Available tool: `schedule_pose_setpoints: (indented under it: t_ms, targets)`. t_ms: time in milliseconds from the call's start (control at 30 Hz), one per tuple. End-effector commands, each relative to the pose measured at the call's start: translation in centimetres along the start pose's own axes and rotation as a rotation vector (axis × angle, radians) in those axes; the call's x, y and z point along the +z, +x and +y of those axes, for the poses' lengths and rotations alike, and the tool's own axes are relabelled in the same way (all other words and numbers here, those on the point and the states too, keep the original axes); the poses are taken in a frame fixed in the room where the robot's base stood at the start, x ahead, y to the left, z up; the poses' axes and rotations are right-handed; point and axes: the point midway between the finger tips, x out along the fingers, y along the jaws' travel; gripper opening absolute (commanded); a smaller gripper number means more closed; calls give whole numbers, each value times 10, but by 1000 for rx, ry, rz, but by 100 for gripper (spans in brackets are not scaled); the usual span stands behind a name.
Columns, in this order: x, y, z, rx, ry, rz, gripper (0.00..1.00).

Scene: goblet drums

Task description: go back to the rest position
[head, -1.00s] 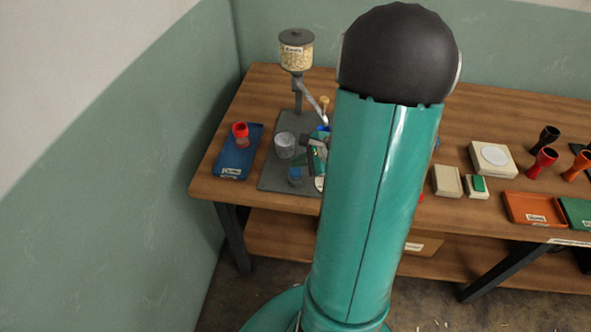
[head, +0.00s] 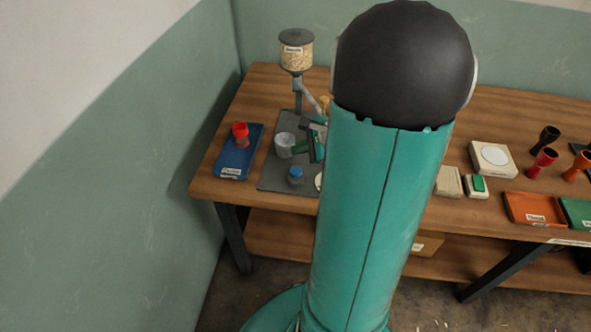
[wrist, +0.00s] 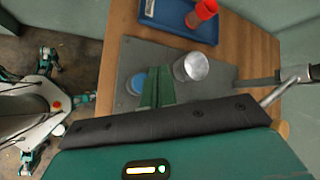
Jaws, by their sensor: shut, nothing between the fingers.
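My gripper (wrist: 157,88) shows in the wrist view with its two green fingers together and nothing between them. It is over the grey mat (wrist: 128,62), beside a grey metal cup (wrist: 191,68) and a blue-topped jar (wrist: 136,80). In the head view my teal arm with its black joint fills the middle and hides most of the gripper. The cup (head: 284,144) and jar (head: 295,175) stand left of the arm there.
A red goblet drum (head: 240,134) stands on a blue tray (head: 236,164) at the left. A hopper (head: 296,48) stands behind the mat. To the right are a beige scale (head: 493,158), several goblet drums, an orange tray (head: 530,207) and a green tray (head: 579,212).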

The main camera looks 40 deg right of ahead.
Motion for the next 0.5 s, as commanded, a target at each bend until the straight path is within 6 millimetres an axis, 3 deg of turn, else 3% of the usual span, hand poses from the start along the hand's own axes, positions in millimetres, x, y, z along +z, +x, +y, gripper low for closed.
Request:
schedule_pose_setpoints:
  t_ms: [500]
  targets:
    - [6,0,0,7,-20,-3,0]
